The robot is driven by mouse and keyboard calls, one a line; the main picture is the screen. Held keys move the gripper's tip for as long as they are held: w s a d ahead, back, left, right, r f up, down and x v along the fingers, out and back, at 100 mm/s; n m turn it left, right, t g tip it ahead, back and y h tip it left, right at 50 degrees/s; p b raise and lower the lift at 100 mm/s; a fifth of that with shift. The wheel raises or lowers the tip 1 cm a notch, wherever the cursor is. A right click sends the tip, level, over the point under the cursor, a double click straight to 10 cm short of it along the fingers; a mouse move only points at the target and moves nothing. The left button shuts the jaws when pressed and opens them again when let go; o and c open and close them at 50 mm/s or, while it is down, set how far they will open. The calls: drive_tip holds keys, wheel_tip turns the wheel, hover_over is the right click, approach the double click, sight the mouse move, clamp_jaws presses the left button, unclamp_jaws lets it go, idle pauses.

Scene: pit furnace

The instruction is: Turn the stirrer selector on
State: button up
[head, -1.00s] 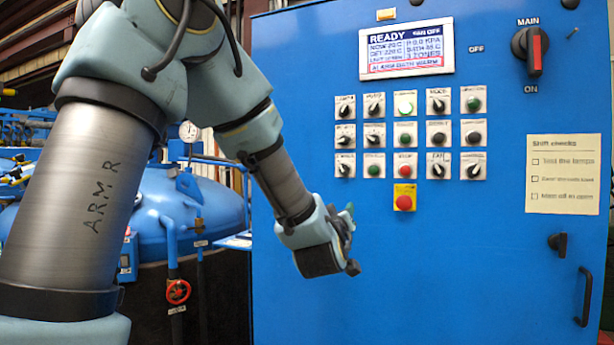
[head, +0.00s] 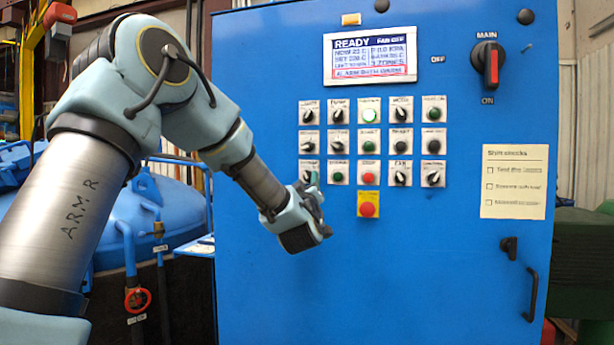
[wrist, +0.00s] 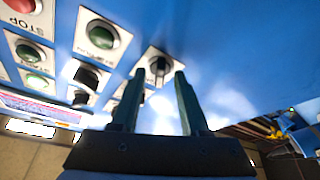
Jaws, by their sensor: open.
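The blue control panel carries a grid of knobs and buttons. A black selector knob on a white plate, bottom left of the grid (head: 308,171), is partly covered by my gripper (head: 314,190). In the wrist view that selector (wrist: 158,65) shows between and just beyond the two dark fingertips of my gripper (wrist: 160,73). Its pointer looks roughly in line with the fingers. My gripper is open, with nothing between the fingers that I can see held. The selector's label is too small or hidden to read, so I cannot confirm it is the stirrer one.
A green button (wrist: 100,35) and the red stop button (head: 368,172) sit beside it in the same row. A red emergency button (head: 368,206) on yellow is below. The display (head: 370,59) reads READY. The main switch (head: 490,65) is at upper right.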

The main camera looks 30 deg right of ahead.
drive_tip(key=shift+w+d, duration=0.15)
drive_tip(key=shift+w, duration=0.1)
clamp_jaws()
idle(0.5)
